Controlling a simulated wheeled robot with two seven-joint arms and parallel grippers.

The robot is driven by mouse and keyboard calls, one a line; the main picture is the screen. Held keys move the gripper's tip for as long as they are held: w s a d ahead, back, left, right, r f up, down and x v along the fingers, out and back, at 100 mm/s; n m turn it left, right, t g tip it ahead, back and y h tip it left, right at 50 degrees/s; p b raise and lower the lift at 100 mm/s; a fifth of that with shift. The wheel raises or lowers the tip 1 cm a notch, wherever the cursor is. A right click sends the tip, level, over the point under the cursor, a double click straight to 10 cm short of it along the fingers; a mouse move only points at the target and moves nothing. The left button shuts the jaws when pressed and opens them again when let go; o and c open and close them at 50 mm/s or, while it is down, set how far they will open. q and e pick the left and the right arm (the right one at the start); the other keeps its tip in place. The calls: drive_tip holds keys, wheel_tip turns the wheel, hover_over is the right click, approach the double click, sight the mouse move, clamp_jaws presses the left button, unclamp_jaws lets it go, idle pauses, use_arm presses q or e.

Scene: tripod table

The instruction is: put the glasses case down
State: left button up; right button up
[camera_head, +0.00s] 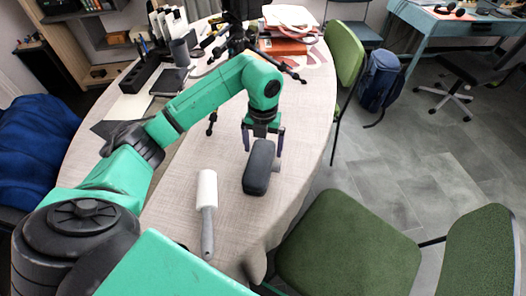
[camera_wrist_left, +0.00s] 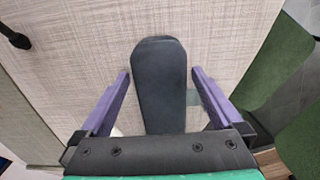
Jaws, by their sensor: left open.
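The glasses case (camera_head: 259,167) is dark grey and oblong with rounded ends. It rests on the pale table (camera_head: 300,110) near its right edge. My left gripper (camera_head: 263,140) is over the far end of the case, pointing down. In the left wrist view the case (camera_wrist_left: 160,85) lies lengthwise between the two purple fingers of the gripper (camera_wrist_left: 158,85), with a gap on each side. The gripper is open. My right gripper is in neither view.
A white lint roller (camera_head: 207,190) with a grey handle lies left of the case. A black tripod (camera_head: 237,45), papers and books (camera_head: 283,42) stand farther back. A green chair (camera_head: 345,245) is beside the table's right edge. Bare table lies around the case.

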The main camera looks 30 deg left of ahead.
use_arm(q)
wheel_tip(320, 180, up, 10)
drive_tip(key=shift+f, duration=0.2)
idle(0.3)
